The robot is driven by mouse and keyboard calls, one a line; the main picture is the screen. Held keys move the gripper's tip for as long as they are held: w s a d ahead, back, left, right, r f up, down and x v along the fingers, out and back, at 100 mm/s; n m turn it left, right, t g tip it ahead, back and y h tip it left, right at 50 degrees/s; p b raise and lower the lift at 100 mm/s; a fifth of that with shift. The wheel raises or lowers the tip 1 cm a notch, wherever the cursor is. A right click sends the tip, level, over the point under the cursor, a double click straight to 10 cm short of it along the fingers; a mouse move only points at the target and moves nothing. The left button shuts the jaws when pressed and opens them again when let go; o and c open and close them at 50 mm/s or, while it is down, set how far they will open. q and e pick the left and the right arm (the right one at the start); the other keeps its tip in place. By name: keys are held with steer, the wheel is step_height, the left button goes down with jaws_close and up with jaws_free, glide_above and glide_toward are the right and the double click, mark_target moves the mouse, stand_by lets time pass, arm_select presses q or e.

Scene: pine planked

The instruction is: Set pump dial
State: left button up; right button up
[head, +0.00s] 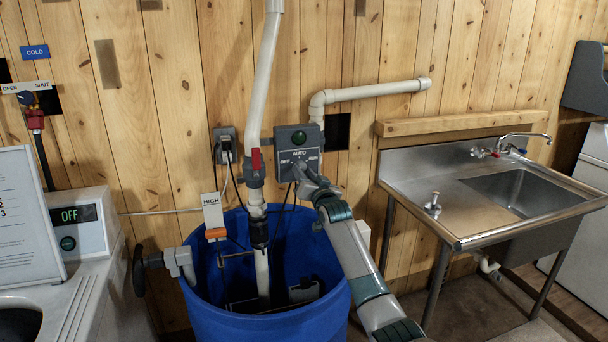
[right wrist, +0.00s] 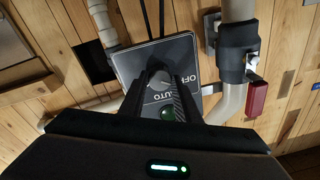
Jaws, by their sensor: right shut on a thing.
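The pump control box (head: 292,138) is a grey box on the plank wall, with a green lamp (head: 299,137) at its top and a plate lettered OFF, AUTO and RUN. My right gripper (head: 301,177) reaches up to the lower part of the plate and covers most of the dial. In the right wrist view the box face (right wrist: 186,50) appears turned over, and my right gripper (right wrist: 163,84) is shut on the grey dial (right wrist: 159,77). OFF and AUTO can be read there; RUN is hidden. Which mark the dial points to cannot be told. My left gripper is not in view.
A blue barrel (head: 262,322) with pipes stands below the box. A white pipe with a red-handled valve (head: 256,160) runs close to its left. A steel sink (head: 515,192) stands at the right. A panel reading OFF (head: 76,215) is at the left.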

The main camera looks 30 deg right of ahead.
steer(key=shift+r+n, duration=0.1)
steer(key=shift+n, duration=0.4)
steer(key=o, duration=1)
steer(key=shift+o, duration=0.2)
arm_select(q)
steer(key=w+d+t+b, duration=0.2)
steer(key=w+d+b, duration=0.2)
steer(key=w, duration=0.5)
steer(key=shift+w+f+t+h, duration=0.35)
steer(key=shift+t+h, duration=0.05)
arm_select(e)
steer(key=v, duration=1.7)
steer(key=shift+s, duration=0.2)
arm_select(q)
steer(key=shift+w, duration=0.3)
